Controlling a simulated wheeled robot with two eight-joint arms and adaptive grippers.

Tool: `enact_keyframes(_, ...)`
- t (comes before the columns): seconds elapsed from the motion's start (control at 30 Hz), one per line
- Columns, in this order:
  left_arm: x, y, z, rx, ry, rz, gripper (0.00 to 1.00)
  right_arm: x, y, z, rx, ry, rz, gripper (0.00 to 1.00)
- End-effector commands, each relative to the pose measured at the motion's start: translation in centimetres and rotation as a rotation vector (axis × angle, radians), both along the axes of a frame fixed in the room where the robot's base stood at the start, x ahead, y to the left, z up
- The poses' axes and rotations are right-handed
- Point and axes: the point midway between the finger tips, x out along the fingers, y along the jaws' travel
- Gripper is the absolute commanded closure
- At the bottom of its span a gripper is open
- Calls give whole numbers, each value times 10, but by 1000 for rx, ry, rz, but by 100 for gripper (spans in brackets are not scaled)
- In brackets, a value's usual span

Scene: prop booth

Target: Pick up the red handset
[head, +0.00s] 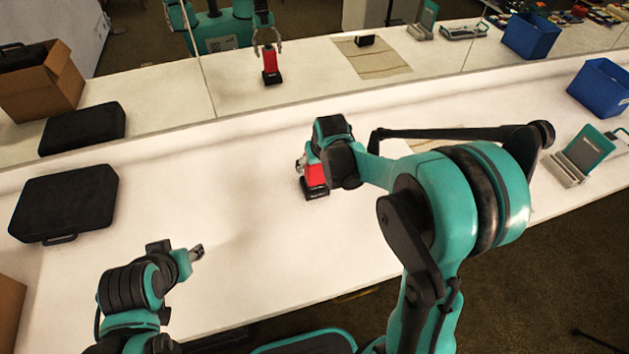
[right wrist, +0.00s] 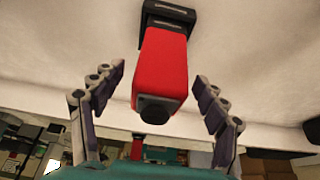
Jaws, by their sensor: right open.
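The red handset (head: 316,174) stands upright on its black base on the white table in the head view, partly hidden by my right arm. In the right wrist view the red handset (right wrist: 163,62) shows large in the middle, its black end nearest the camera. My right gripper (head: 304,168) is open, with one finger on each side of the handset. In the right wrist view the right gripper (right wrist: 153,78) shows gaps between both fingers and the handset. My left gripper (head: 197,252) is over the table at the lower left, away from the handset; its opening is unclear.
A black case (head: 65,204) lies at the left, near a cardboard box (head: 10,312). A blue bin (head: 602,88) and a teal-and-grey device (head: 582,158) stand at the right. A mirror (head: 330,75) along the back reflects the scene. The table between case and handset is clear.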

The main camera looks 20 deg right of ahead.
Motion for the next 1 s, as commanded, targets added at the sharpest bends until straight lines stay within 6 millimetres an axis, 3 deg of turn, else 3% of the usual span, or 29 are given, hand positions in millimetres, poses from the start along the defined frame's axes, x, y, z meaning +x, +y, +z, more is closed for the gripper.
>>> enact_keyframes(0.03,0,0,-9,0,0,0,60,5,0,-11,0,0,0,27)
enact_keyframes(0.2,0,0,-19,0,0,0,60,16,1,-32,0,0,0,27)
enact_keyframes(0.43,0,0,-18,0,0,0,60,17,1,-32,0,0,0,27)
enact_keyframes(0.47,0,0,-18,0,0,0,60,17,1,-32,0,0,0,32)
enact_keyframes(0.7,0,0,-18,0,0,0,60,16,1,-32,0,0,0,95)
enact_keyframes(0.73,0,0,-18,0,0,0,60,16,1,-32,0,0,0,100)
enact_keyframes(1.0,0,0,-17,0,0,0,60,16,1,-31,0,-1,0,100)
